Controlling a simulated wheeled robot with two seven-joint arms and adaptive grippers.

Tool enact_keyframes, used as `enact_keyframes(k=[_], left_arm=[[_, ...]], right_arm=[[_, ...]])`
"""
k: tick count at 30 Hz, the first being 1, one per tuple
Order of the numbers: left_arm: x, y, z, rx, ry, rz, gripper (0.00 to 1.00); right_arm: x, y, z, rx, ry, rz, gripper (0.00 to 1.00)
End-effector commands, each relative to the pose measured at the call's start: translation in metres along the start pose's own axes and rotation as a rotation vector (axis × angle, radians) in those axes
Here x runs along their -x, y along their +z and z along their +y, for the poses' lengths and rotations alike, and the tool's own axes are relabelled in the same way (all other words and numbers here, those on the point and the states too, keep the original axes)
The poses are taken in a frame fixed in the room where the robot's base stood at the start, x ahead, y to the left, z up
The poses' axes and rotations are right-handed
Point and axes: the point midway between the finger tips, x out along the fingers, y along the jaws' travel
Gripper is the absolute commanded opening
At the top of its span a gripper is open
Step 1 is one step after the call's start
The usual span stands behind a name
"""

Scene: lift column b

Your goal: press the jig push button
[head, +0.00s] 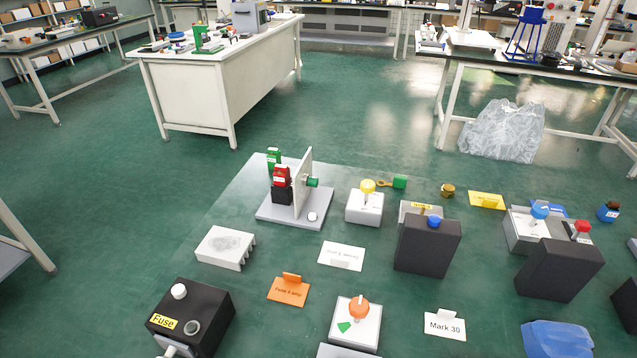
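A fixture that looks like the jig (272,213) stands on the bench left of centre, a light grey base with an upright pale plate (303,185). A small white round button or ball (312,217) sits at the base's front right corner. A red and black block (282,186) stands left of the plate, with a green block (273,158) behind it. I cannot tell for certain which part is the push button. Neither of my grippers is in view.
Around the jig are a white ridged block (225,247), a white box with a yellow knob (365,207), a black box with a blue button (428,245) and a black Fuse box (190,315). An orange card (289,290) lies in front. Bare surface shows between them.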

Motion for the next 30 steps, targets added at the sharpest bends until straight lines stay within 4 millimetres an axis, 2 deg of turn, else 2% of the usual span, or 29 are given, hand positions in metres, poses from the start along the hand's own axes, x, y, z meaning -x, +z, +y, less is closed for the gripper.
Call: enact_keyframes(k=[9,17,30], left_arm=[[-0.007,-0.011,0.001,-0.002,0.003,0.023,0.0],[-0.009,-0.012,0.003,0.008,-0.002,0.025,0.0],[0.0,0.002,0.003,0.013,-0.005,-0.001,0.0]], right_arm=[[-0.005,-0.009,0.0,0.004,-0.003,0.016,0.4],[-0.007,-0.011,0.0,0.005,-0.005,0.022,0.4],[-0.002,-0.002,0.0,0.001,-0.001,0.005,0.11]])
